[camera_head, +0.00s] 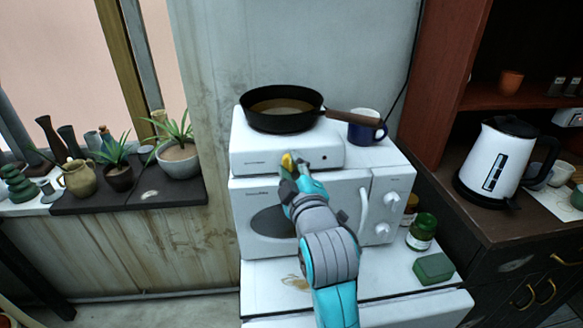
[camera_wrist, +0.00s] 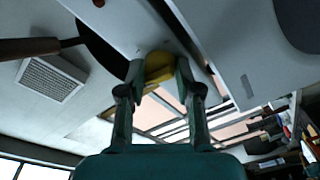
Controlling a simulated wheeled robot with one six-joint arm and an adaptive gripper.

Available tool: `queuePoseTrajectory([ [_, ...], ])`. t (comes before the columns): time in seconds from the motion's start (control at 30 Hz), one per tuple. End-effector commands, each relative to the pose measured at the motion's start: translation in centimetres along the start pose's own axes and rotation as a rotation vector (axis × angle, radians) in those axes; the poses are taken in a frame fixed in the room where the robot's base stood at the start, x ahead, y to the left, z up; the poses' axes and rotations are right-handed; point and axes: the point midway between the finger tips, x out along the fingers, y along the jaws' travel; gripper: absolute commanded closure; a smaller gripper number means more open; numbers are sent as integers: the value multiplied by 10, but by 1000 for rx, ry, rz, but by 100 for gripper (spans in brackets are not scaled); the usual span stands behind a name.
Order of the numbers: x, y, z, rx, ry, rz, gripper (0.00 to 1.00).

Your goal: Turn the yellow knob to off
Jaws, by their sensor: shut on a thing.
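The yellow knob (camera_head: 287,161) is on the front of a small white hot plate (camera_head: 250,148), which stands on a white microwave. My gripper (camera_head: 293,165) reaches up to the front of the hot plate and is shut on the knob. In the wrist view the yellow knob (camera_wrist: 160,67) sits between the two fingers of my gripper (camera_wrist: 160,75), with a finger on each side. The fingers hide part of the knob, and I cannot tell which setting it points to.
A black pan (camera_head: 283,122) with a brown handle sits on the hot plate. A blue mug (camera_head: 364,130) stands right of it on the microwave (camera_head: 345,190). A green jar (camera_head: 421,232) and green box (camera_head: 433,268) are below right. A white kettle (camera_head: 497,160) stands at right.

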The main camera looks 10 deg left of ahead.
Motion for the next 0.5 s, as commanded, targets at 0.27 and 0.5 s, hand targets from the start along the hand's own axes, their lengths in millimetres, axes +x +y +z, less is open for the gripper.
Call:
queuePoseTrajectory([
  [0.27,0,-2,1,-55,2,-15,100],
  [0.5,0,-2,1,-60,2,-17,100],
])
